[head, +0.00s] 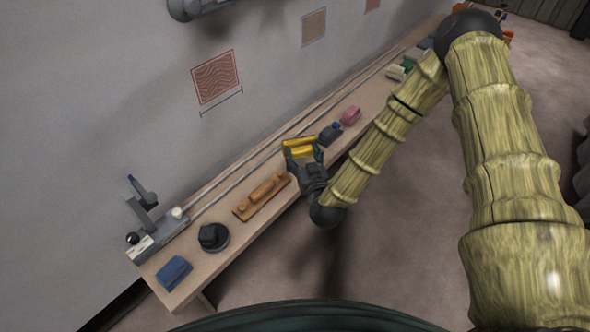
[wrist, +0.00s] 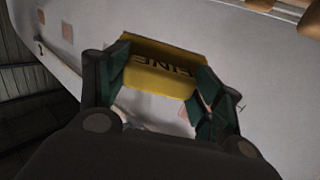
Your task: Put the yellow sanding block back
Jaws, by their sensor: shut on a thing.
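The yellow sanding block (head: 299,147) is held in my gripper (head: 301,155), over the long wooden bench in the head view. In the wrist view the yellow sanding block (wrist: 160,70) sits between the two green-padded fingers of my gripper (wrist: 160,80), and dark lettering that looks like "FINE" shows on it. My gripper is shut on the block. The head view does not clearly show whether the block touches the bench.
The bench (head: 225,207) runs along the grey wall. It bears a wooden float (head: 263,196), a dark round tool (head: 213,237), a blue block (head: 174,272), a grey stand (head: 150,225), a dark blue item (head: 330,133) and a pink block (head: 351,115). A wood-grain picture (head: 215,77) hangs above.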

